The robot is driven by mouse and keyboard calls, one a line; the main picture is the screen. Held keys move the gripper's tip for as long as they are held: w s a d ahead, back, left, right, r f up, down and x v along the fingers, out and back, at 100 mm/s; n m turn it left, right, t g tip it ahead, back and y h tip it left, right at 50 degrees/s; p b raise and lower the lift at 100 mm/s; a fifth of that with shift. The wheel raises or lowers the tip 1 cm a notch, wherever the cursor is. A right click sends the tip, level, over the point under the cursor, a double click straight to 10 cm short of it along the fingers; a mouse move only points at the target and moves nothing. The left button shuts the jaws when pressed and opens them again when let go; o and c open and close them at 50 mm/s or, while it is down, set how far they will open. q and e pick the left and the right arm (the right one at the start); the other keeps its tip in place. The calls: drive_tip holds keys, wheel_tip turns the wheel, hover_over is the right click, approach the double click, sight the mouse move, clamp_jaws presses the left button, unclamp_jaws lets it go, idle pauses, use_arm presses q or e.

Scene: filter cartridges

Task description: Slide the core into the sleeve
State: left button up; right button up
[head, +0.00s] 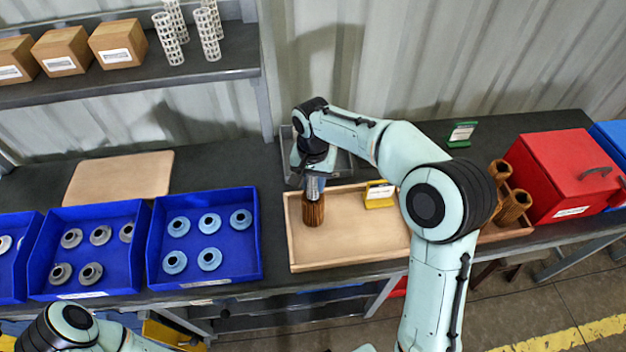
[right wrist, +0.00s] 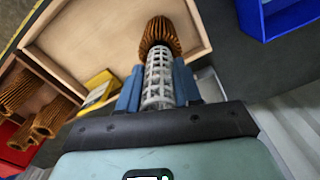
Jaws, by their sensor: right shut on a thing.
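The core is a pale grey perforated tube (right wrist: 159,82), held upright in my right gripper (head: 314,187). The blue fingers of the right gripper (right wrist: 158,88) are shut on it, one on each side. The sleeve is a brown pleated cylinder (head: 313,212) standing upright at the left end of the wooden tray (head: 352,262). It also shows just past the core in the right wrist view (right wrist: 160,33). The core's lower end meets the top of the sleeve; I cannot tell whether it is inside or how far. My left gripper is out of the picture.
A blue bin (head: 205,281) with blue end caps is to the left. A red box (head: 565,175) stands at the right. Spare cores (head: 168,38) stand on the shelf.

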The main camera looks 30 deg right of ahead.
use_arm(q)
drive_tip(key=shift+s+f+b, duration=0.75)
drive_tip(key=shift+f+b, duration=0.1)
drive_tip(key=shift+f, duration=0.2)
use_arm(e)
drive_tip(key=shift+f, duration=1.9)
drive_tip(key=o, duration=1.1)
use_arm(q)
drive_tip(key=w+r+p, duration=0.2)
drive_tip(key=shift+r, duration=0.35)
use_arm(e)
wheel_tip(320, 180, up, 13)
drive_tip(key=shift+r, duration=0.2)
